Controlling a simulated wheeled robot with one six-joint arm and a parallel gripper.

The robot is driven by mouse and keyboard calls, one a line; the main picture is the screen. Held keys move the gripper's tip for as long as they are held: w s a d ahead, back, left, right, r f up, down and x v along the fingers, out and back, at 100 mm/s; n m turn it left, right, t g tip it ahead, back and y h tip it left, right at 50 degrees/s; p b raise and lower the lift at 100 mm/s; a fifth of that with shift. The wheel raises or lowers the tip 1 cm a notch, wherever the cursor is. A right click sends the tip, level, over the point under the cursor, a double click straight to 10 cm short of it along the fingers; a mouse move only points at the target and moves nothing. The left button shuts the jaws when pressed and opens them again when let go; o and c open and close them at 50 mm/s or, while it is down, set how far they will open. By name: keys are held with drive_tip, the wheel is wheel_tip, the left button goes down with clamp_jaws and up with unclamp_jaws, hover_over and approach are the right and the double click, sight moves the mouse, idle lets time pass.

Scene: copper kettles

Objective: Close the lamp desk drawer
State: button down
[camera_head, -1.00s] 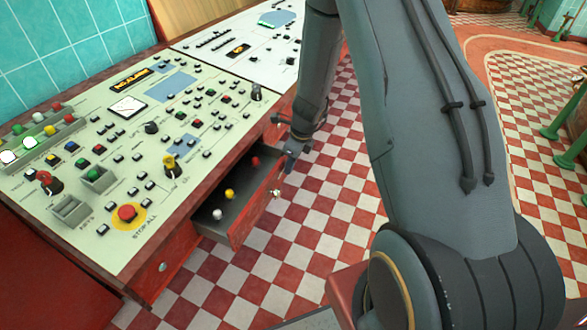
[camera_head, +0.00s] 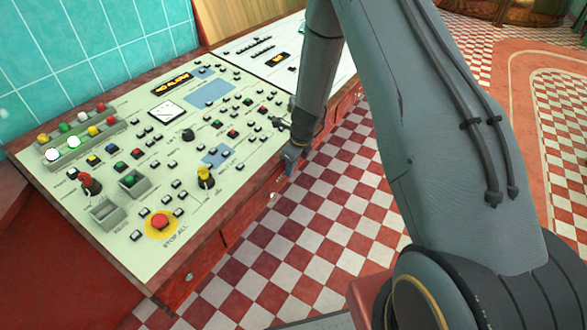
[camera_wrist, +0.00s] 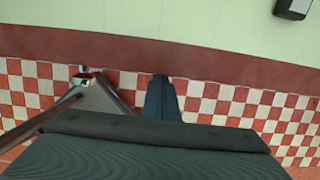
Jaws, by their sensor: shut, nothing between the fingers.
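The drawer (camera_head: 246,222) is in the red front of the control desk (camera_head: 203,262), below the switch panel. Its front looks flush or nearly flush with the desk, and its inside is hidden. A small gap cannot be ruled out. The light knob (camera_head: 272,197) shows on the drawer front. My gripper (camera_head: 290,161) is shut and empty, at the desk's front edge near the drawer's far end. Contact with the drawer cannot be told. In the wrist view my shut gripper (camera_wrist: 163,98) points at the dark red desk edge (camera_wrist: 215,66).
The desk top carries buttons, a red stop button (camera_head: 160,221) and a yellow-topped lever (camera_head: 205,178) close to the front edge. A second white panel (camera_head: 265,52) stands beyond. The red and white checkered floor (camera_head: 330,215) in front of the desk is clear.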

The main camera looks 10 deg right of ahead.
drive_tip(key=shift+a+r, duration=0.1)
drive_tip(key=shift+a, duration=0.3)
drive_tip(key=shift+d, duration=0.1)
drive_tip(key=s+d+r+b, duration=0.2)
drive_tip(key=s+d+r, duration=0.3)
drive_tip(key=r, duration=0.5)
drive_tip(key=s+r+n+h, duration=0.1)
drive_tip(key=s+r+n, duration=0.5)
drive_tip(key=s+n, duration=0.4)
drive_tip(key=s+r+n+h, duration=0.1)
drive_tip(key=s+r+n, duration=0.6)
drive_tip(key=s+n, duration=0.4)
drive_tip(key=shift+s+n+g+b, duration=0.2)
drive_tip(key=shift+n+g+b, duration=0.1)
drive_tip(key=shift+n, duration=2.6)
